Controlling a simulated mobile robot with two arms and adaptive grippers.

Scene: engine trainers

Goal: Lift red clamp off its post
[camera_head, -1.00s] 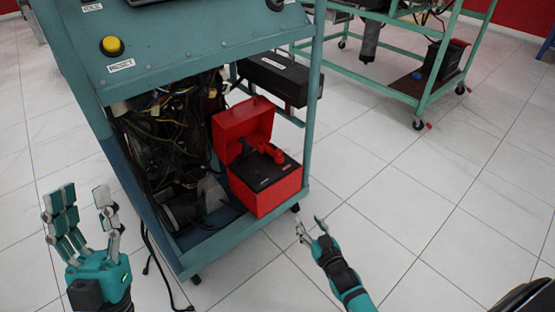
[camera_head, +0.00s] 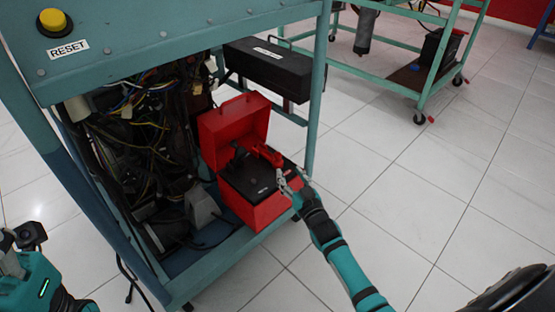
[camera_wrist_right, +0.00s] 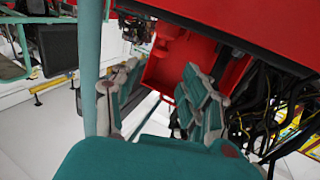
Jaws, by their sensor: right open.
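The red clamp (camera_head: 262,153) sits over the black top of a red battery box (camera_head: 268,213), whose red lid (camera_head: 233,124) stands open behind it. My right gripper (camera_head: 290,184) is open at the box's right front edge, just right of and below the clamp. I cannot tell whether it touches the box. In the right wrist view its spread fingers (camera_wrist_right: 160,98) face the red box (camera_wrist_right: 172,72); I cannot make out the clamp there. The post under the clamp is hidden.
The box stands on the lower shelf of a teal engine trainer frame (camera_head: 222,262), beside loose wiring (camera_head: 140,150). A frame post (camera_head: 318,95) rises right of the box. A black case (camera_head: 268,68) is behind.

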